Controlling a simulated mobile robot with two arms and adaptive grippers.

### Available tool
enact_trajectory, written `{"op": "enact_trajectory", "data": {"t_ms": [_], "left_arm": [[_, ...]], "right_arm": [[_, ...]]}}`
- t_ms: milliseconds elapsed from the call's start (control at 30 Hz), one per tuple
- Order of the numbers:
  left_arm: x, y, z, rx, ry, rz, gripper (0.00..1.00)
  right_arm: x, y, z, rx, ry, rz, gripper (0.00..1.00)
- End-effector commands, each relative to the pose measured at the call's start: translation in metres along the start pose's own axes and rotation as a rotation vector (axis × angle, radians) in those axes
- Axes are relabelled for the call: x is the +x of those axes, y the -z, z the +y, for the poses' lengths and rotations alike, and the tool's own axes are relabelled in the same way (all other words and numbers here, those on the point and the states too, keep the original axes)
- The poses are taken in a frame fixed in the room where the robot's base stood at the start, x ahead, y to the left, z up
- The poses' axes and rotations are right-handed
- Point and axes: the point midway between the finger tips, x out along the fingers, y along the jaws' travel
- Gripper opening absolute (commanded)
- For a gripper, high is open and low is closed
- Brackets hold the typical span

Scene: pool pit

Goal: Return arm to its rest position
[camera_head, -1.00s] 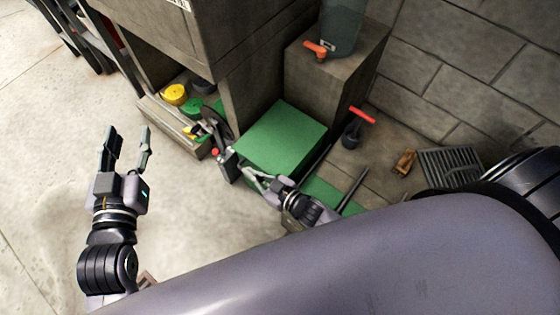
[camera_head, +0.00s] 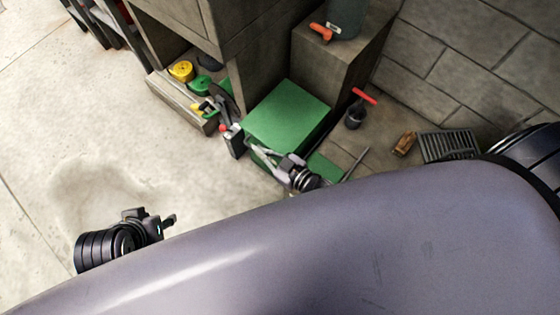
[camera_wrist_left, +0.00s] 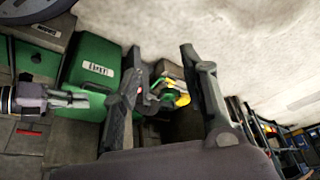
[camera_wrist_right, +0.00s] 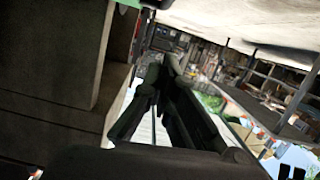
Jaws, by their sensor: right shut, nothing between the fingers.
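My right gripper (camera_head: 256,152) is beside the front side of the green box (camera_head: 287,113); its fingers are together with nothing between them. In the right wrist view its fingers (camera_wrist_right: 158,75) lie close together in front of a blurred background. My left gripper (camera_head: 172,220) is at the lower left over bare floor, partly hidden by my own body. In the left wrist view its fingers (camera_wrist_left: 161,52) stand wide apart and empty. That view also shows the green box (camera_wrist_left: 90,72) with a white label, and my right gripper (camera_wrist_left: 68,100) at the left.
A red-handled valve (camera_head: 356,108) and a floor grate (camera_head: 448,147) are to the right of the box. Yellow and green tape rolls (camera_head: 182,71) lie on a low ledge (camera_head: 172,98). A grey block (camera_head: 350,65) stands behind. The floor (camera_head: 60,120) at the left is clear.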

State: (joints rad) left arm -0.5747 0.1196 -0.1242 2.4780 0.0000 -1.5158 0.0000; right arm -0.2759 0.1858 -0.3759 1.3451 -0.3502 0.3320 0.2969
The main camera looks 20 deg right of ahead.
Motion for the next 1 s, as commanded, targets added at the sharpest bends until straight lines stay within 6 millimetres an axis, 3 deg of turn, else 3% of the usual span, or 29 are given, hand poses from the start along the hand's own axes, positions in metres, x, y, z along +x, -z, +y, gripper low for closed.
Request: {"op": "enact_trajectory", "data": {"t_ms": [67, 200, 400, 767, 1000], "left_arm": [[-0.009, -0.013, -0.002, -0.002, 0.003, -0.066, 0.40], [-0.015, -0.011, -0.002, -0.002, 0.003, -0.071, 0.40], [-0.018, -0.010, -0.002, -0.002, 0.003, -0.069, 0.40], [-0.018, -0.009, -0.002, -0.003, 0.002, -0.068, 0.40], [-0.018, -0.009, -0.002, -0.003, 0.003, -0.067, 0.40]], "right_arm": [[-0.023, 0.002, -0.001, 0.001, 0.001, -0.004, 0.00], [-0.049, 0.002, -0.001, 0.000, 0.000, -0.002, 0.00], [-0.068, 0.001, -0.002, 0.000, 0.000, -0.001, 0.00], [-0.069, 0.002, 0.002, 0.001, -0.013, -0.011, 0.00], [-0.062, 0.020, 0.037, 0.028, -0.159, -0.194, 0.00]]}}
